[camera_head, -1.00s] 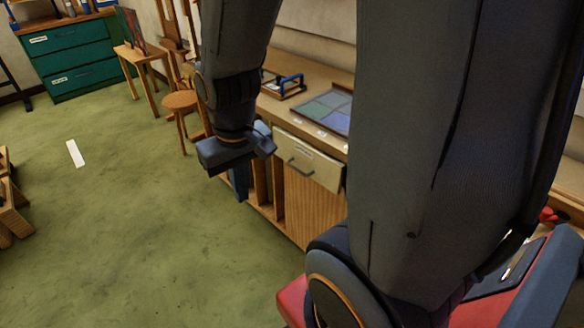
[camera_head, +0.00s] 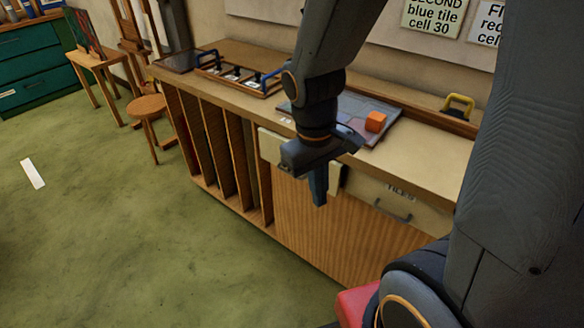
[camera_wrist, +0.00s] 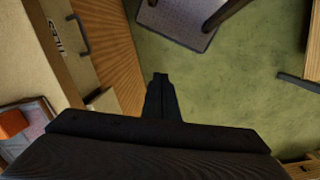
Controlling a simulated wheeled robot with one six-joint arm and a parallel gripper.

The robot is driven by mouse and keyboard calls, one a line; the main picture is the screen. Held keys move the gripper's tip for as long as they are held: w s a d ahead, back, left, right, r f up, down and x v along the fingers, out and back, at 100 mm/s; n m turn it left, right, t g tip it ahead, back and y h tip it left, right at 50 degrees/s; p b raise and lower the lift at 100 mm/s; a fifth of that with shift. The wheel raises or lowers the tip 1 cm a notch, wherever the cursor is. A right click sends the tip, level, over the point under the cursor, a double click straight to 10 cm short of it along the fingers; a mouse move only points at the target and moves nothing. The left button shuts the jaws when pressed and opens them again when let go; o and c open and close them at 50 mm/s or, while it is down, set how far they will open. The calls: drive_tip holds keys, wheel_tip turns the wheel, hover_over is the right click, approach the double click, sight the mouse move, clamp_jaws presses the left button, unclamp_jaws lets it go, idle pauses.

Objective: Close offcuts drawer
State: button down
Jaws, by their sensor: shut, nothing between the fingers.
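The wooden bench has a cream drawer front (camera_head: 269,147) left of the drawer labelled TILES (camera_head: 385,195). My gripper and wrist cover most of this left front, and its label is hidden. Its right end (camera_head: 337,179) shows beside my gripper and seems to stand out a little from the bench; how far it is open I cannot tell. My gripper (camera_head: 319,197) is shut and empty, pointing down in front of that drawer. In the wrist view my gripper (camera_wrist: 160,80) hangs over the green floor, apart from the TILES drawer (camera_wrist: 65,42) and its dark handle.
On the bench top are a panel (camera_head: 360,112) with an orange block (camera_head: 375,121) on it, a rack with handled tools (camera_head: 238,78), and a yellow-handled thing (camera_head: 457,106). Open slots (camera_head: 215,150) lie left of the drawers. A stool (camera_head: 147,105) stands farther left.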

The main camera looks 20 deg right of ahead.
drive_tip(key=w+f+n+h+b, duration=0.6)
drive_tip(key=f+n+h+b, duration=0.3)
drive_tip(key=f+n+b, duration=0.35)
drive_tip(key=w+a+f+n+t+h+b, duration=0.2)
drive_tip(key=w+a+n+t+b, duration=0.35)
drive_tip(key=w, duration=0.25)
drive_tip(key=w+a+f+n+t+h+b, duration=0.2)
drive_tip(key=w+a+n+t+h+b, duration=0.15)
drive_tip(key=w+a+t+b, duration=0.3)
drive_tip(key=shift+n+g+y, duration=0.35)
drive_tip(key=shift+g+y, duration=0.05)
drive_tip(key=shift+y, duration=0.05)
drive_tip(key=b+x, duration=0.1)
drive_tip(key=x, duration=1.2)
drive_tip(key=shift+w+r, duration=0.1)
drive_tip(key=shift+w, duration=0.1)
